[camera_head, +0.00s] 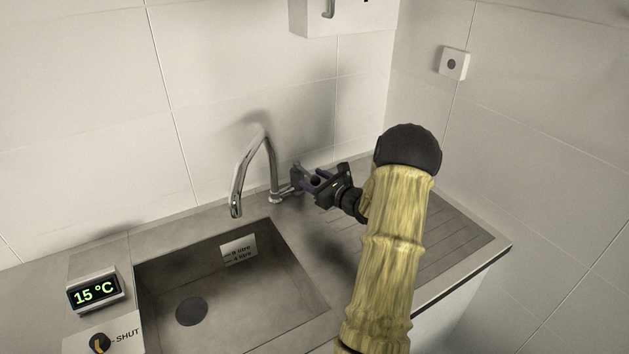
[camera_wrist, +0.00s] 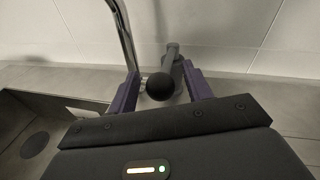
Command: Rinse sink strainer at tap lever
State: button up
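A chrome tap (camera_head: 262,150) with a curved spout stands behind the sink (camera_head: 280,245). Its short lever (camera_head: 284,189) points right from the base; the wrist view shows a black ball (camera_wrist: 160,87) at the near end of a grey lever (camera_wrist: 171,58). My gripper (camera_head: 306,181) is at the lever. In the wrist view its purple fingers (camera_wrist: 160,72) stand either side of the ball, with a gap on each side. A dark round disc (camera_head: 192,311) lies on the sink floor; I cannot tell whether it is the strainer or the drain. No water shows at the spout.
A display (camera_head: 95,291) reading 15 °C stands left of the sink, above a dark knob (camera_head: 99,342) marked SHUT. A litre label (camera_head: 239,250) is on the basin wall. The ribbed drainboard (camera_head: 445,235) at right is clear. Tiled walls close the back and right.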

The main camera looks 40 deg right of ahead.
jog(key=s+d+r+b, duration=0.1)
jog(key=s+r+b, duration=0.1)
jog(key=s, duration=1.5)
jog(key=shift+s+b, duration=0.15)
jog(key=shift+b, duration=0.55)
jog(key=shift+a, duration=0.1)
